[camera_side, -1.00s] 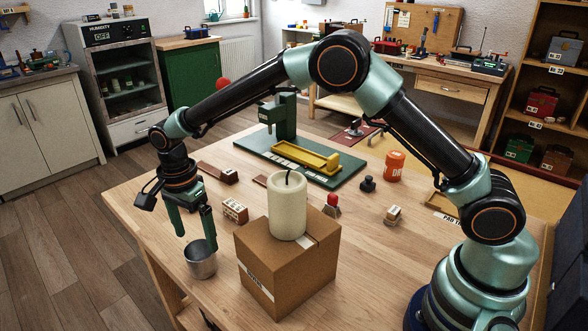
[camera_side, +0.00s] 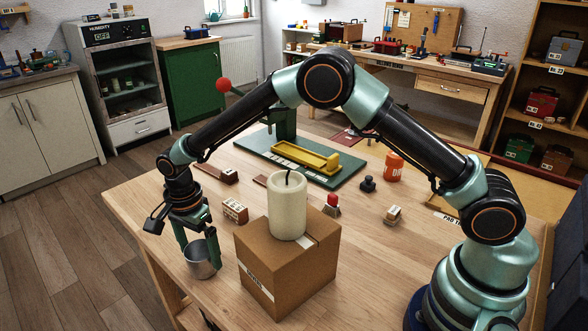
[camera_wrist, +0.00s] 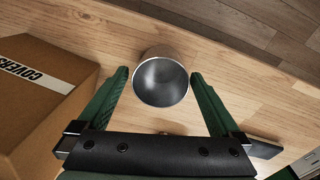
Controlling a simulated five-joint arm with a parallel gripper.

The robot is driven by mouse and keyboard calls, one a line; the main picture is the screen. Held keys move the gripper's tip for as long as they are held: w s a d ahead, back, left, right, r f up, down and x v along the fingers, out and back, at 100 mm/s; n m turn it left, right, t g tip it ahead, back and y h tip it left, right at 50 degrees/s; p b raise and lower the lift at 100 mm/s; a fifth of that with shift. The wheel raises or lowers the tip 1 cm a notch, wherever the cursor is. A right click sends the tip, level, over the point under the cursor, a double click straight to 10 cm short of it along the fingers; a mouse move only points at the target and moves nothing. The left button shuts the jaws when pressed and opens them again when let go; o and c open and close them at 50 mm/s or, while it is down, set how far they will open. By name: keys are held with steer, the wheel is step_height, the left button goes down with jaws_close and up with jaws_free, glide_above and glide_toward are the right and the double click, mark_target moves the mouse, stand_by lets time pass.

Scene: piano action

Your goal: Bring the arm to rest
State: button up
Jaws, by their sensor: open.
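My gripper (camera_side: 198,244) is low at the front left of the table, at a grey metal cup (camera_side: 201,262). The cup stands upright on the wood near the table edge. In the wrist view, my gripper's green fingers (camera_wrist: 159,74) are spread wide, and the cup (camera_wrist: 161,80) shows between and just beyond their tips. There is a gap on each side of the cup in that view. The cup looks empty. I cannot tell how far down beside the cup the fingertips reach.
A cardboard box (camera_side: 262,272) with a cream candle (camera_side: 288,212) on top stands right of the cup; it is close left in the wrist view (camera_wrist: 40,115). A small brick-like block (camera_side: 235,210) lies behind. A green press base (camera_side: 345,180) with a yellow tray (camera_side: 300,158) sits farther back.

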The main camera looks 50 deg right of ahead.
steer(key=shift+f, duration=0.1)
steer(key=shift+f, duration=0.2)
step_height(320, 180, up, 11)
step_height(320, 180, down, 13)
steer(key=shift+r, duration=0.1)
step_height(320, 180, up, 21)
steer(key=s+d+m, duration=0.1)
steer(key=s+d, duration=0.1)
steer(key=d, duration=2.2)
steer(key=shift+f, duration=2.65)
